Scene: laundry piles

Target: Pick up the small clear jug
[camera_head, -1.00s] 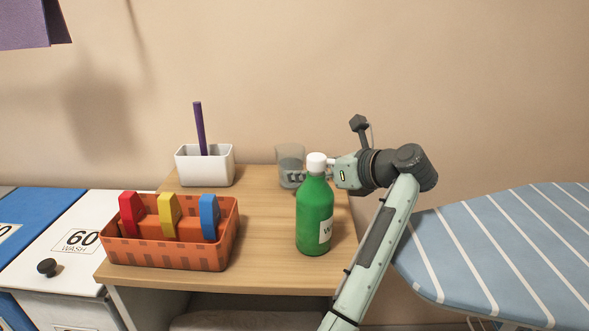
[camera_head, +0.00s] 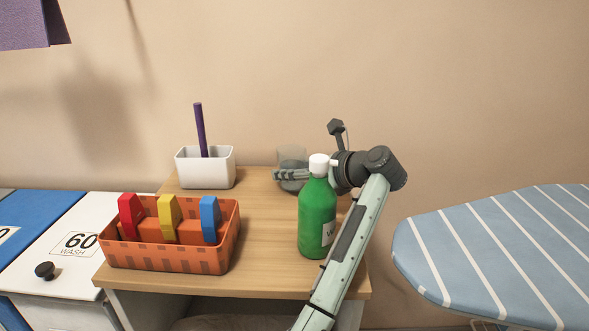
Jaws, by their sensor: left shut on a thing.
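The small clear jug (camera_head: 292,154) stands at the back right of the wooden table, behind the green bottle. My left gripper (camera_head: 284,176) reaches across it from the right, low on its body, and is shut on it. The fingers and the bottle hide part of the jug. I cannot see a gap between the jug and the table. My right gripper is not in view.
The green bottle (camera_head: 317,222) with a white cap stands close in front of my left gripper. An orange basket (camera_head: 165,257) with coloured blocks and a white holder (camera_head: 206,168) with a purple stick are to the left. An ironing board (camera_head: 480,250) is at the right.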

